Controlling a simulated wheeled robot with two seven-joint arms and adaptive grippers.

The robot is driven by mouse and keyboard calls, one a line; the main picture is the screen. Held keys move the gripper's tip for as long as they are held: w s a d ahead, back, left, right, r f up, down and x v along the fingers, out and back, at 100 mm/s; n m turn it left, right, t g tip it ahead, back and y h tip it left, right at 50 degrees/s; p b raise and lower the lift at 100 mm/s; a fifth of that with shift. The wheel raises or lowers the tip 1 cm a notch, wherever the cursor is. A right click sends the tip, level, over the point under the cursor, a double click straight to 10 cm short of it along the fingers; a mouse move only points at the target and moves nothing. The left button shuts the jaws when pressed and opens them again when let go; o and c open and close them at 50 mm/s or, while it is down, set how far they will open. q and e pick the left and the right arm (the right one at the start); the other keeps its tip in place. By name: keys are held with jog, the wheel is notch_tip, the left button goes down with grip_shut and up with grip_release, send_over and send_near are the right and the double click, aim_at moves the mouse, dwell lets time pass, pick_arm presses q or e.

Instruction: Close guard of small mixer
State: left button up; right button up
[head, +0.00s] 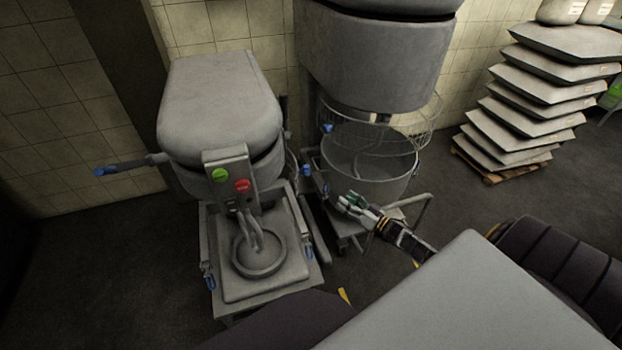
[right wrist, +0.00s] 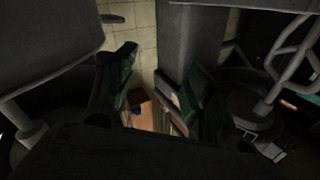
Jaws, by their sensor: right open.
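My left gripper is not in view.
The larger mixer (head: 375,62) stands behind my gripper, with a wire guard (head: 425,125) above its big bowl (head: 395,178). A handle (head: 130,165) sticks out left of the smaller mixer. Stacked sacks (head: 530,90) sit on a pallet at the right. Floor (head: 460,205) is clear before them.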

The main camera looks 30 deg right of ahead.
pick_arm(q)
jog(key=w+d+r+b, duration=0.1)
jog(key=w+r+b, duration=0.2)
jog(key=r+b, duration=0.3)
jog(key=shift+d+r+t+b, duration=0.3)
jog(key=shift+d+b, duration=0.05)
jog(key=shift+b, duration=2.4)
pick_arm(e)
jog(key=s+a+r+n+g+y, duration=0.1)
jog(key=r+n+g+y, duration=0.3)
jog(key=r+y, duration=0.3)
jog(key=s+a+r+n+g+y, duration=0.1)
jog(key=r+n+g+y, duration=0.3)
jog(key=r, duration=0.5)
jog(key=shift+s+a+r+n+y, duration=0.15)
jog(key=shift+s+a+n+y, duration=0.2)
jog(key=shift+a+n+y, duration=0.85)
jog(key=shift+d+y, duration=0.4)
jog(key=shift+y, duration=0.3)
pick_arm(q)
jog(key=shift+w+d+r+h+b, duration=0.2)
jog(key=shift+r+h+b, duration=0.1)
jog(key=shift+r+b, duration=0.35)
pick_arm(e)
jog(key=x, duration=1.3)
jog(key=shift+a, duration=0.4)
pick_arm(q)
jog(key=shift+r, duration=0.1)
pick_arm(e)
jog(key=shift+w, duration=0.15)
